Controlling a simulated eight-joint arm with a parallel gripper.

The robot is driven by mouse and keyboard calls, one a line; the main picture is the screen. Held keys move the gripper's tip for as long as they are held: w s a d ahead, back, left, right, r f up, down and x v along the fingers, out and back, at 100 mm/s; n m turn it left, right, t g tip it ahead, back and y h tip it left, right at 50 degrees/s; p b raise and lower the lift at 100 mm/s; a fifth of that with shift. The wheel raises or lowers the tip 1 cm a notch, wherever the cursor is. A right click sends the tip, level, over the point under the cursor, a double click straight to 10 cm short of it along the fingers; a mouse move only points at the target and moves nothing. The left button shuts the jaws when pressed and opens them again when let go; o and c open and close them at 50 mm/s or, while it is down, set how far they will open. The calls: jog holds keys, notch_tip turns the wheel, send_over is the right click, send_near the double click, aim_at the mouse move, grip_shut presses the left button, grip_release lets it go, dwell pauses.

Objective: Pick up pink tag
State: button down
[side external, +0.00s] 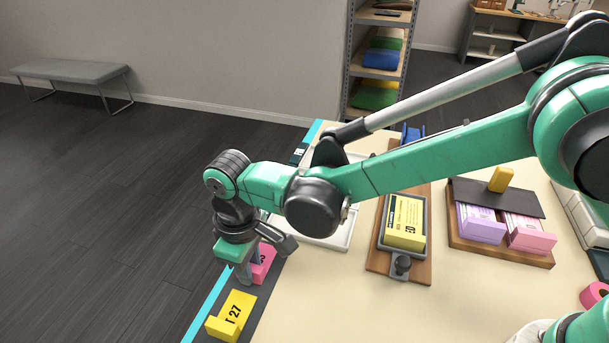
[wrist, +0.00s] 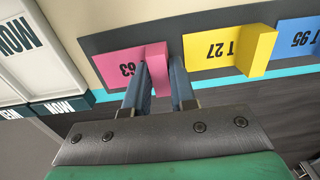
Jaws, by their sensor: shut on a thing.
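The pink tag (wrist: 122,66), marked with 63, lies on a dark strip (wrist: 95,44) along the table edge in the wrist view. It has a raised pink block at one end. My gripper (wrist: 164,72) is shut on that block, with one finger on each side of it. In the side external view the pink tag (side external: 264,260) is partly hidden behind my gripper (side external: 246,276). I cannot tell any gap between the tag and the strip.
A yellow tag (side external: 236,310) marked T 27 lies close beside the pink one, with a blue tag (wrist: 300,38) beyond it.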

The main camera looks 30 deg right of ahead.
notch_tip(320, 180, up, 24)
dwell(0.8)
